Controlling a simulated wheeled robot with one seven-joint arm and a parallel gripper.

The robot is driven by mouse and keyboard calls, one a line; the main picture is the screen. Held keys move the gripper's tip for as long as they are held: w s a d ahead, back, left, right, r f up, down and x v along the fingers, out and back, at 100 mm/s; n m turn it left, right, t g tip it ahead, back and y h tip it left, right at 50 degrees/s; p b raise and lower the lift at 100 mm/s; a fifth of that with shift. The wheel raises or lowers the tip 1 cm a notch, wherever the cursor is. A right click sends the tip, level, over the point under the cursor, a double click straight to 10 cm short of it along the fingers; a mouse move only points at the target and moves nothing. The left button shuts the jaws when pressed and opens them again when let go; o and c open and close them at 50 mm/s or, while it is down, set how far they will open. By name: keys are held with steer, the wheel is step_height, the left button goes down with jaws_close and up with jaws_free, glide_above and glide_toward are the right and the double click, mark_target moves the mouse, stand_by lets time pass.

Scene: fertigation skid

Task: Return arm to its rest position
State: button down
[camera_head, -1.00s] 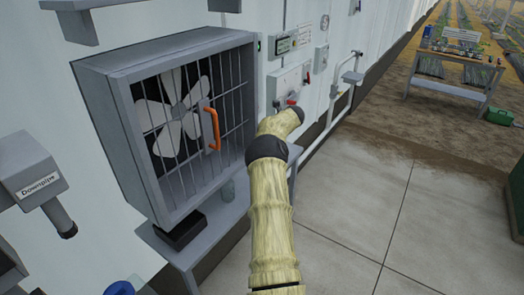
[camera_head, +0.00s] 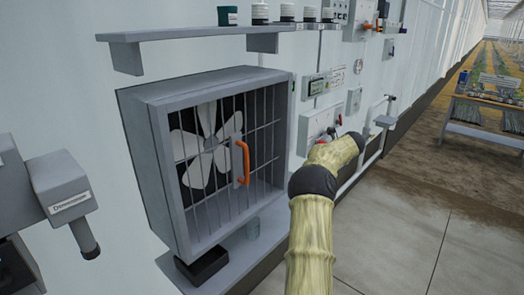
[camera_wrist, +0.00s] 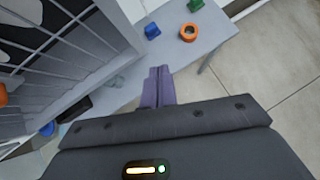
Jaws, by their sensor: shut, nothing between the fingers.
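My arm (camera_head: 312,235) reaches forward from the bottom of the head view, right of the fan box. Its far end bends toward the wall panel, and the gripper is hidden there. In the wrist view my gripper (camera_wrist: 158,87) shows purple fingers close together, shut and empty. The fingers point over the grey shelf below the fan box. They look apart from the objects on it.
The caged fan box (camera_head: 155,165) has an orange handle (camera_head: 240,162). A grey shelf (camera_wrist: 180,50) holds an orange ring (camera_wrist: 189,32), a blue piece (camera_wrist: 152,31) and a green piece (camera_wrist: 195,5). A switch panel (camera_head: 318,127) is on the wall. Concrete floor (camera_head: 400,235) is clear at right.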

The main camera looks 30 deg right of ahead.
steer(key=w+a+r+m+t+h, duration=0.2)
steer(key=w+a+r+m, duration=0.15)
steer(key=a+m, duration=0.3)
steer(key=w+a+r+m+t+h, duration=0.1)
steer(key=w+a+r+m+t, duration=0.1)
steer(key=a+r+m, duration=0.45)
steer(key=s+a+f+m+g, duration=0.1)
steer(key=s+a+f+m, duration=0.15)
steer(key=a+m, duration=0.35)
steer(key=s+a+f+m+g, duration=0.1)
steer(key=s+a+f+m, duration=0.15)
steer(key=a+m, duration=0.35)
steer(key=s+a+f+m+g+y, duration=0.2)
steer(key=s+a+f+m+g, duration=0.2)
steer(key=s+a, duration=0.8)
steer(key=s+a+f+m+g+y, duration=0.2)
steer(key=s+a+f+m+g, duration=0.2)
steer(key=s+a+f, duration=0.4)
steer(key=s+a+m, duration=0.1)
steer(key=s+a, duration=0.4)
steer(key=a, duration=0.2)
steer(key=shift+m, duration=0.4)
steer(key=shift+d, duration=0.1)
steer(key=shift+f, duration=0.1)
